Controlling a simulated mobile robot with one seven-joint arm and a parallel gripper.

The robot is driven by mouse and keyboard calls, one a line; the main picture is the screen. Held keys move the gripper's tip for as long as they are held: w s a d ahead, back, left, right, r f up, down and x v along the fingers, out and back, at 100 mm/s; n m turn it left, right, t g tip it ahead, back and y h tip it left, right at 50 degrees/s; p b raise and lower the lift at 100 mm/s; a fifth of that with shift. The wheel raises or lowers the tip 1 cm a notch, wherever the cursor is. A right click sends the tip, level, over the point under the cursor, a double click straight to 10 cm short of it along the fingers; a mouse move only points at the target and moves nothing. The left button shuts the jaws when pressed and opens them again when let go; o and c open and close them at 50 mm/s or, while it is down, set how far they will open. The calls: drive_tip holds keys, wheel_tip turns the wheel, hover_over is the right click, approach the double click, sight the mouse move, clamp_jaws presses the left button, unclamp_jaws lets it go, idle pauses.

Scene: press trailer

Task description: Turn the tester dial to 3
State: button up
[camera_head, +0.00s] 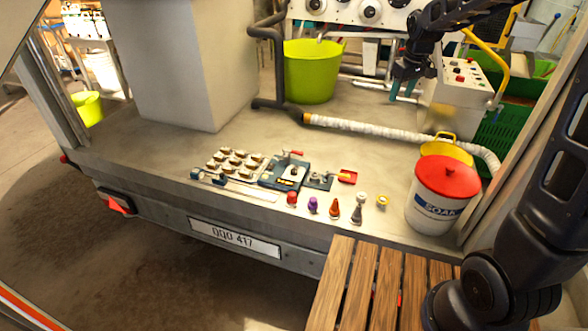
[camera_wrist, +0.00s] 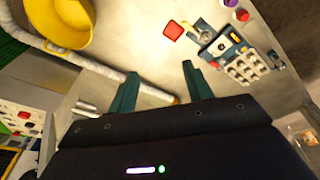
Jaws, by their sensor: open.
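A dark blue-grey device with a pale round part and a yellow label (camera_head: 285,174), likely the tester, lies on the trailer floor near its rear edge. It also shows in the wrist view (camera_wrist: 220,44), at the upper right. Its markings are too small to read, so I cannot tell the dial's setting. My gripper (camera_head: 400,88) hangs at the back right of the floor, well away from the device and beside a white control box. In the wrist view my gripper (camera_wrist: 160,88) has its two teal fingers apart with nothing between them.
A tray of several small pieces (camera_head: 236,160) and a plate with a red block (camera_head: 347,177) flank the device. A red-lidded SOAK bucket (camera_head: 440,195), white hose (camera_head: 390,130) and control box (camera_head: 458,85) are at right. Open floor lies behind the device.

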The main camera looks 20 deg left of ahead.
drive_tip(key=w+a+f+n, duration=0.35)
drive_tip(key=a+f, duration=0.35)
drive_tip(key=a, duration=0.5)
drive_tip(key=n+g+h, duration=0.1)
drive_tip(key=n+g, duration=0.1)
drive_tip(key=n, duration=0.3)
hover_over(294, 170)
wheel_tip(294, 170, down, 24)
wheel_tip(294, 170, down, 10)
drive_tip(key=shift+f, duration=0.15)
drive_tip(key=c, duration=1)
